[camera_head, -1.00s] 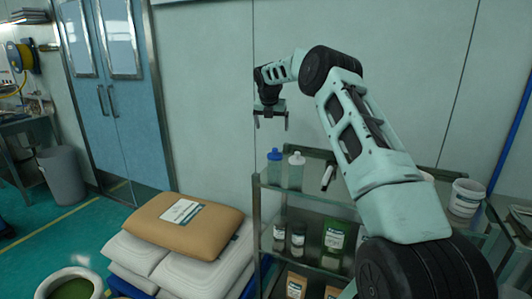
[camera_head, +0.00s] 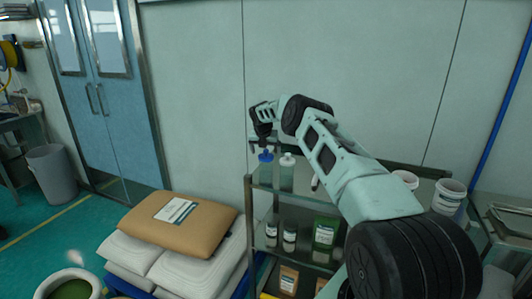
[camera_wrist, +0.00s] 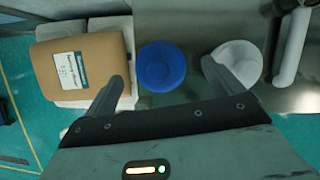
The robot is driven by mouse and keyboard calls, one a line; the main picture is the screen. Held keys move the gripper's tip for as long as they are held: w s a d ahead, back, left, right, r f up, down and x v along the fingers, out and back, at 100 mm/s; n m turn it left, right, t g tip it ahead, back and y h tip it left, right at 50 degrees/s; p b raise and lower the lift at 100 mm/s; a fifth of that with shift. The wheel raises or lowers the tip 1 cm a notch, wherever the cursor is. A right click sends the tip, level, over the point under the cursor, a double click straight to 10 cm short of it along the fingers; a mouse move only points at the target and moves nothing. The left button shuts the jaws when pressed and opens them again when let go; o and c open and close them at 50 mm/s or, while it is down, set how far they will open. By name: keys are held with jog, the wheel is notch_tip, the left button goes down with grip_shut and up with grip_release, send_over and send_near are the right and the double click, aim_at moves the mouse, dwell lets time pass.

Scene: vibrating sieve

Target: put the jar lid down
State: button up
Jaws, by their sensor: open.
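My gripper (camera_head: 262,149) is open and holds nothing. In the wrist view the blue cap (camera_wrist: 161,66) shows between the two spread fingers (camera_wrist: 162,72), with gaps on both sides. A white-capped bottle (camera_head: 287,172) stands just right of it; its cap (camera_wrist: 236,62) lies beside the right finger in the wrist view. Two small jars (camera_head: 272,233) (camera_head: 289,237) stand on the shelf below.
The rack's top shelf (camera_head: 330,198) also holds a white tub (camera_head: 449,193) at the right. Stacked sacks with a brown one (camera_head: 180,224) on top lie left of the rack. A flat wall (camera_head: 195,80) stands behind. The floor by the doors is open.

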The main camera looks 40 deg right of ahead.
jog(key=shift+x, duration=0.85)
jog(key=c, duration=1.1)
